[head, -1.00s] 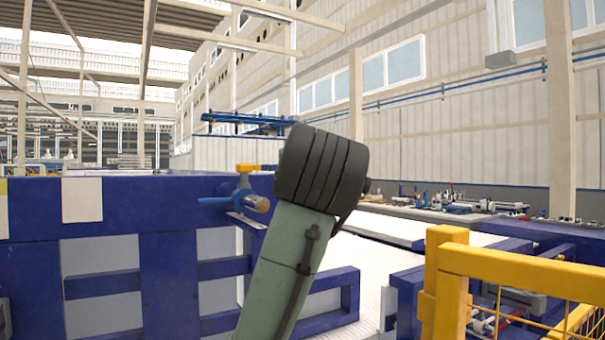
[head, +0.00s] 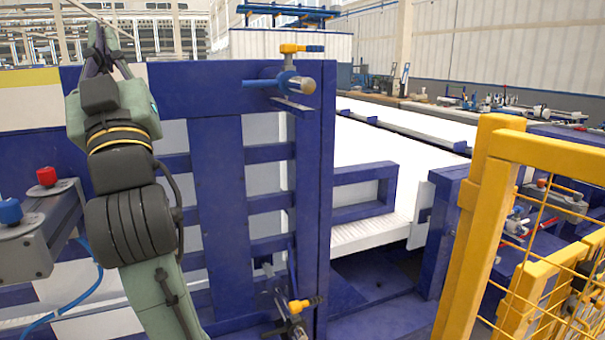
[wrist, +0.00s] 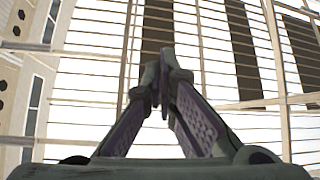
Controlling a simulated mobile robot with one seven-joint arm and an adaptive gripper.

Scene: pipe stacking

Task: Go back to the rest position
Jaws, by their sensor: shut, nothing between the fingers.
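My gripper (head: 100,45) is at the upper left of the head view, at the top of my raised arm, pointing up. It stands in front of the blue frame's upper left part and the hall behind. In the wrist view my gripper (wrist: 160,85) has its two fingers meeting at the tips, with nothing between them. Behind the fingers there is only the hall's ceiling with its beams and bright panels. No pipe shows in either view that I can make out.
A blue steel frame (head: 218,200) with a yellow-handled clamp (head: 290,82) stands close ahead. A grey box with a red button (head: 46,176) and a blue button (head: 10,211) is beside my arm at left. A yellow mesh fence (head: 480,230) stands at right.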

